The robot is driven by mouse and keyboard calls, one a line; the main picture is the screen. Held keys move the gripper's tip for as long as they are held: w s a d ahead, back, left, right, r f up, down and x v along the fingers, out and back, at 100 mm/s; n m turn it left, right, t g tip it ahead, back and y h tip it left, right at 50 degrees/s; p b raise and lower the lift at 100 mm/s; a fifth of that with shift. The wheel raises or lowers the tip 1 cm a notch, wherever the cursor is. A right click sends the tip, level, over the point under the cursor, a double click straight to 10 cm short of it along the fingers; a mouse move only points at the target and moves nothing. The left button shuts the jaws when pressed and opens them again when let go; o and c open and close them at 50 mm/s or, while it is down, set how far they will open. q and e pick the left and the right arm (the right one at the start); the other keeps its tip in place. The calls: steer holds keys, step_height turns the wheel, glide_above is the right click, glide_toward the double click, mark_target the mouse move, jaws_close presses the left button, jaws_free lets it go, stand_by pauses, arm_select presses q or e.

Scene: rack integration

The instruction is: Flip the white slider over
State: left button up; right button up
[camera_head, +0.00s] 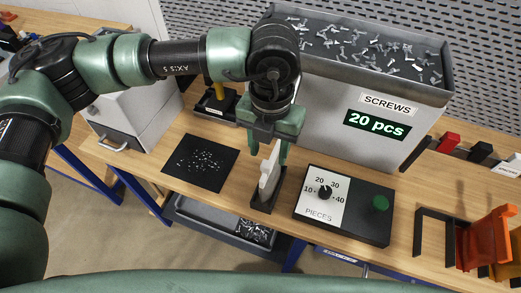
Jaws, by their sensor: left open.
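The white slider (267,174) stands upright on a dark narrow base (265,203) at the front of the wooden table. My left gripper (268,151) is above it, pointing down, with its green fingers on either side of the slider's upper part. The fingers are open; I cannot tell whether either one touches the slider. Part of the slider's top is hidden by the gripper. My right gripper is not in view.
A black mat with small screws (200,162) lies left of the slider. A dial box (343,205) with a green button stands close on the right. A large screw bin (345,125) is behind. Orange parts (487,240) stand at far right.

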mark_target(267, 163)
arm_select(q)
step_height(267, 163, down, 4)
steer(key=shift+w+a+r+p, duration=0.1)
steer(key=shift+p, duration=0.6)
steer(key=shift+w+a+f, duration=0.1)
steer(key=shift+w+f, duration=0.05)
steer(key=shift+f, duration=0.55)
jaws_close()
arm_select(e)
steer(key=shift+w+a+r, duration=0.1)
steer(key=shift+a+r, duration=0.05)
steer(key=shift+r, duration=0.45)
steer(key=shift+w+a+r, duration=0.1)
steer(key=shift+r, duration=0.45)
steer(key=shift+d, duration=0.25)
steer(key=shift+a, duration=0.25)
